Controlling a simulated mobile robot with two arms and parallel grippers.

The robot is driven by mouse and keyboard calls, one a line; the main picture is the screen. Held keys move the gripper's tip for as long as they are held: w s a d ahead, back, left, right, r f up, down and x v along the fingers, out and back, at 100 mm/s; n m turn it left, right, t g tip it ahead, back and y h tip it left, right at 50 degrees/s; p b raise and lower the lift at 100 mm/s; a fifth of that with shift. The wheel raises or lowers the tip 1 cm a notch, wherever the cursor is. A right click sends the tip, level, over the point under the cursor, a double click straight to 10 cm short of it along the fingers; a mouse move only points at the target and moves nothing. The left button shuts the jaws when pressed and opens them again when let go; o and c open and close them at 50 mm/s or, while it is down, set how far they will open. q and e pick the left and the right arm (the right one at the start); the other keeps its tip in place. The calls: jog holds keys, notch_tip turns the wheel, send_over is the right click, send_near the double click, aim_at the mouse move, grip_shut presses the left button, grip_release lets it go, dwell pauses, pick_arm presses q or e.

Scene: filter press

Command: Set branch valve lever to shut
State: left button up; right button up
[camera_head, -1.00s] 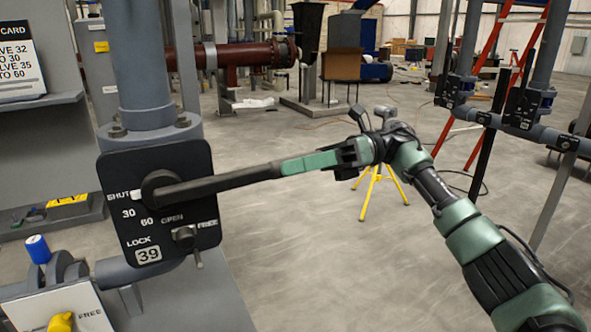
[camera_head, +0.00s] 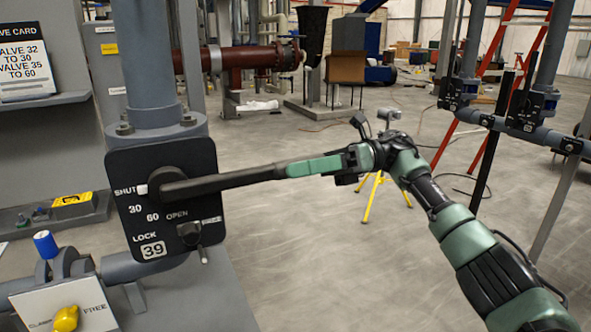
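The branch valve lever (camera_head: 250,177) is a long dark bar with a green grip (camera_head: 313,166). It runs from a round hub on the black valve plate (camera_head: 130,223) numbered 39, pointing right and slightly up in the picture. The plate carries the marks SHUT, 30, 60, OPEN, LOCK and FREE. A white pointer (camera_head: 142,189) at the hub's left sits beside SHUT. A small lock knob (camera_head: 189,232) is at the plate's lower right, near FREE. My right gripper (camera_head: 350,163) is at the outer end of the green grip and looks closed around it; its fingertips are partly hidden. My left gripper is not in view.
A grey pipe (camera_head: 145,60) rises behind the plate. A blue-capped fitting (camera_head: 45,244) and a yellow knob (camera_head: 66,318) are at lower left. A valve card (camera_head: 25,60) stands at upper left. A yellow tripod (camera_head: 372,199) and a red ladder (camera_head: 465,130) stand beyond my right arm.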

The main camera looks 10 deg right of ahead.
jog(key=p+v, duration=0.1)
jog(key=v, duration=0.6)
jog(key=shift+d+p, duration=0.35)
jog(key=shift+w, duration=0.15)
jog(key=shift+d+r, duration=0.1)
